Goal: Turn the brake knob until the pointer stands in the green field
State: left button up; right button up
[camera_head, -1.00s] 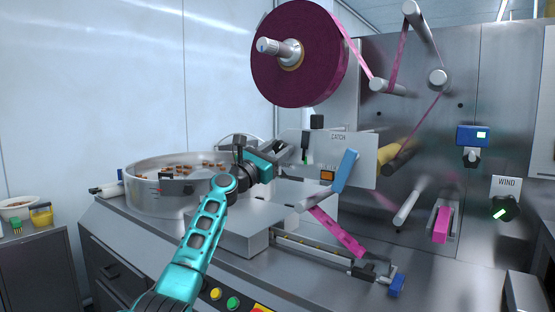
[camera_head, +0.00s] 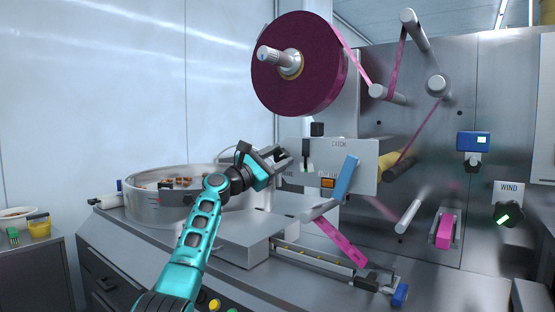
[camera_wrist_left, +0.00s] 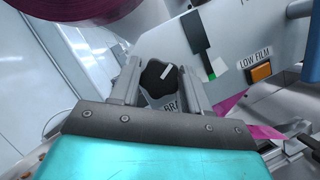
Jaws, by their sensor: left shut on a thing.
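The brake knob (camera_wrist_left: 157,80) is black and lobed with a white mark, on the grey panel (camera_head: 348,150) beneath the film reel. The lettering under it is partly hidden by a finger. My left gripper (camera_head: 281,156) is at the panel's left end, its fingers on either side of the knob and shut on it; the fingers also show in the left wrist view (camera_wrist_left: 159,75). To the knob's right is a dark upright gauge slot (camera_wrist_left: 204,54) with a green field (camera_wrist_left: 212,76) at its lower end. I cannot make out the pointer clearly. My right gripper is not in view.
An orange LOW FILM lamp (camera_wrist_left: 261,71) and a blue lever (camera_head: 346,178) are right of the gauge. The maroon film reel (camera_head: 322,75) hangs above. A round metal bowl (camera_head: 155,209) stands left of my arm. A WIND knob (camera_head: 508,214) is at the far right.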

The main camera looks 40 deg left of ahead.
pick_arm(q)
jog(key=o, duration=1)
jog(key=shift+o, duration=0.2)
jog(key=shift+s, duration=0.1)
jog(key=b+v, duration=0.1)
jog(key=v, duration=1.1)
jog(key=shift+s+f+b, duration=0.15)
jog(key=shift+s+b, duration=0.2)
